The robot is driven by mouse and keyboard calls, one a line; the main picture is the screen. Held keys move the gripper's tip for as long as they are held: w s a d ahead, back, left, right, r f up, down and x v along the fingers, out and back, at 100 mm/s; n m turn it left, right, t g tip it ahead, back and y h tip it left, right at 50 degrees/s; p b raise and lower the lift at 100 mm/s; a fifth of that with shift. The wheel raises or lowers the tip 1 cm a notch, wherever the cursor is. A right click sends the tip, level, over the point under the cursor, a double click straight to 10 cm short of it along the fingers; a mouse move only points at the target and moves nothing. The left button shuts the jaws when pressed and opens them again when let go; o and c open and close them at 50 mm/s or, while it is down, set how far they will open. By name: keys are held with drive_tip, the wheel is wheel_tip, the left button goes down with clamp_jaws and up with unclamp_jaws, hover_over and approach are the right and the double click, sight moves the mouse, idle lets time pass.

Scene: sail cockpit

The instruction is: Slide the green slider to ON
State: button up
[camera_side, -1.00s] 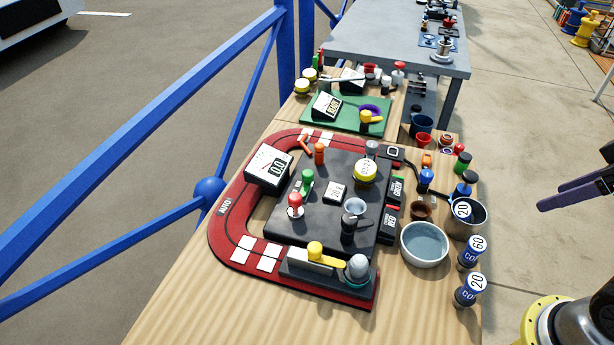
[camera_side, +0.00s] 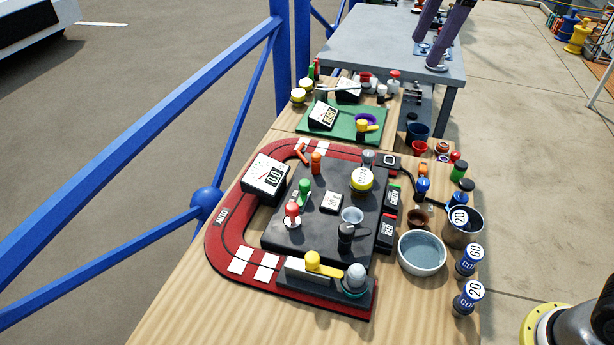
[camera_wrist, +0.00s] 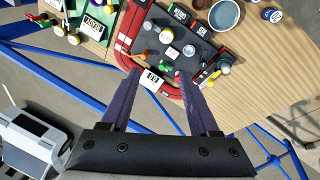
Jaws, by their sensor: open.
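The green slider (camera_side: 305,190) has a rounded green knob and stands on the dark grey panel (camera_side: 330,178), beside a red knob (camera_side: 292,213). Its markings are too small to read. In the wrist view the green knob (camera_wrist: 165,66) lies just beyond my fingertips, between their lines. My gripper (camera_side: 427,54) has two long purple fingers at the top right of the side view, across the picture from the panel. In the wrist view my gripper (camera_wrist: 155,77) is open, with nothing between its fingers.
A yellow lever (camera_side: 314,262), a yellow knob (camera_side: 361,180) and a grey bowl (camera_side: 422,253) are nearby. A blue railing (camera_side: 120,150) runs along the left. Bare wood (camera_side: 200,310) shows at the front left.

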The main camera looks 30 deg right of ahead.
drive_tip(key=w+a+f+n+g, duration=0.1)
drive_tip(key=w+a+f+n, duration=0.15)
drive_tip(key=w+a, duration=0.3)
drive_tip(key=n+g, duration=0.1)
drive_tip(key=g, duration=0.1)
hover_over(305, 182)
wheel_tip(305, 182, down, 16)
drive_tip(key=r, duration=0.1)
drive_tip(key=shift+h, duration=0.3)
wheel_tip(305, 182, down, 14)
clamp_jaws()
drive_tip(key=shift+r, duration=0.1)
